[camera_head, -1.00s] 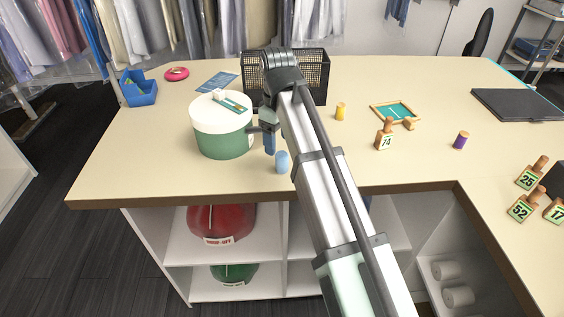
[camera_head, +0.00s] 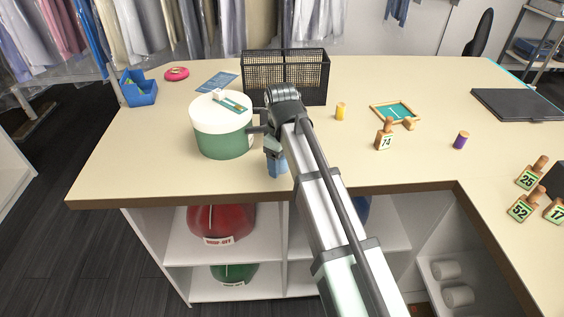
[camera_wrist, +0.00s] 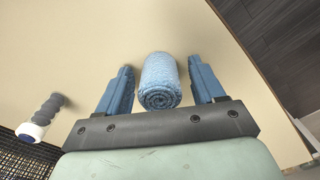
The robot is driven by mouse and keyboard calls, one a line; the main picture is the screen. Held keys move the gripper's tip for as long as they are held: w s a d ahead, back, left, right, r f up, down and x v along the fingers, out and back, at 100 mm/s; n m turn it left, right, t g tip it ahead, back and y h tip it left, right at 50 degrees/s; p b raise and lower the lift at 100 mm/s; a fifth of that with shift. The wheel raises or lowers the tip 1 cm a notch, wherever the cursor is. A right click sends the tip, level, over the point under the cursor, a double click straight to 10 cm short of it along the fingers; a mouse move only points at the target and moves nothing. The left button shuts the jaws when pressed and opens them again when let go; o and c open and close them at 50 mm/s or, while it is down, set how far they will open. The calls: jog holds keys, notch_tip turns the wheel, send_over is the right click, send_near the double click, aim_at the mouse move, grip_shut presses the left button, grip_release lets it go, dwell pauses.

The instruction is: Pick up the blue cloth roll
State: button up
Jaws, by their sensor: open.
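The blue cloth roll (camera_wrist: 160,82) lies on the beige counter in the wrist view, its spiral end facing my gripper. My gripper (camera_wrist: 163,80) is open, with one blue finger on each side of the roll. A narrow strip of counter shows between the roll and each finger, so I see no contact. In the head view my gripper (camera_head: 276,168) is low over the counter near its front edge, and the roll there is mostly hidden behind the fingers.
A green and white round box (camera_head: 223,140) stands just left of my gripper. A black mesh basket (camera_head: 285,78) is behind it. The counter's front edge (camera_head: 240,197) is close.

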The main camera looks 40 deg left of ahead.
jog(key=c, duration=1.1)
jog(key=shift+r, duration=0.15)
